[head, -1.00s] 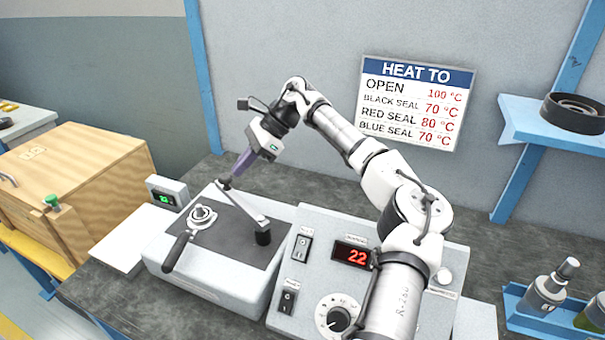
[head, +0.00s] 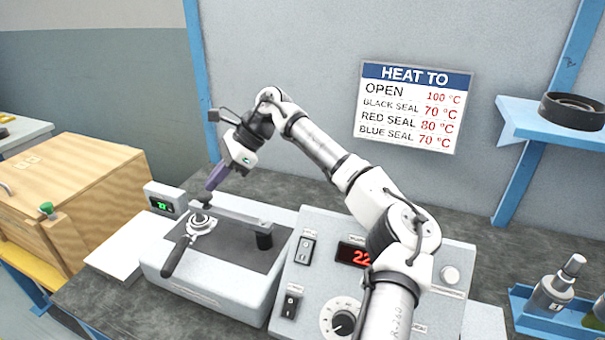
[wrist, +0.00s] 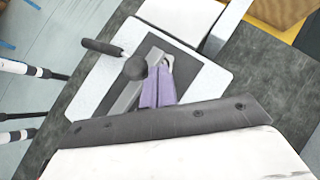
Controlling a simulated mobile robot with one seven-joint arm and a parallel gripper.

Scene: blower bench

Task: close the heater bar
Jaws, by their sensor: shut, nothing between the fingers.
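A black-handled lever (head: 176,256) lies at the unit's left front. A control box (head: 320,290) with a red display and dial is to the right. A wooden box (head: 70,200) stands at far left.

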